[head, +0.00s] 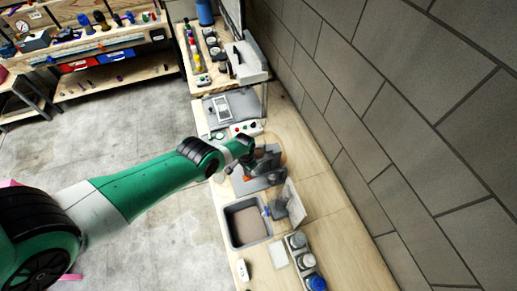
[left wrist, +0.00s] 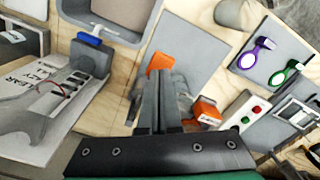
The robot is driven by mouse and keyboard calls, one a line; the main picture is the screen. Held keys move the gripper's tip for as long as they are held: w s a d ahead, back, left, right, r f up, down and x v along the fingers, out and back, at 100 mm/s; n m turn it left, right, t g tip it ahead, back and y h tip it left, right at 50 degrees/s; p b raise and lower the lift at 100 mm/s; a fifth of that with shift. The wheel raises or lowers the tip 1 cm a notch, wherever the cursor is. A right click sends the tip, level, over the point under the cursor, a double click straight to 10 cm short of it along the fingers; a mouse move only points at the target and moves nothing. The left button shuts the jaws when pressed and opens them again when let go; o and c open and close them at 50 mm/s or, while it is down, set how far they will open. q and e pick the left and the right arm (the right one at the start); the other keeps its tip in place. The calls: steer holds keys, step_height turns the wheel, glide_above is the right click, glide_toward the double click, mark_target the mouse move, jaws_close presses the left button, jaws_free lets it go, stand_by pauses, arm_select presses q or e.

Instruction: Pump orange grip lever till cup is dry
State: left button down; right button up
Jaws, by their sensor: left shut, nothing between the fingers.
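In the left wrist view an orange part (left wrist: 161,62) stands on a grey plate just beyond my fingertips. A second orange block (left wrist: 206,111) with a pale label lies just right of the fingers. I cannot tell which of them is the grip lever. My left gripper (head: 264,162) is over the grey plate (head: 250,184) on the bench in the head view. Its fingers (left wrist: 158,88) are together and hold nothing; I cannot tell whether they touch an orange part. The fingers hide part of the pump area. I cannot make out the cup or any liquid. My right gripper is out of view.
A grey-rimmed basin (head: 229,234) and a grey bracket (head: 289,205) stand nearer on the bench. A button box (head: 247,128) and purple (left wrist: 256,52) and green (left wrist: 285,73) rings lie nearby. A block wall (head: 400,130) closes off the right side.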

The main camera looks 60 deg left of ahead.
arm_select(q)
step_height(320, 180, down, 6)
steer(key=b, duration=0.6)
steer(key=shift+f, duration=0.25)
step_height(320, 180, up, 7)
steer(key=p, duration=0.6)
steer(key=shift+f, duration=0.2)
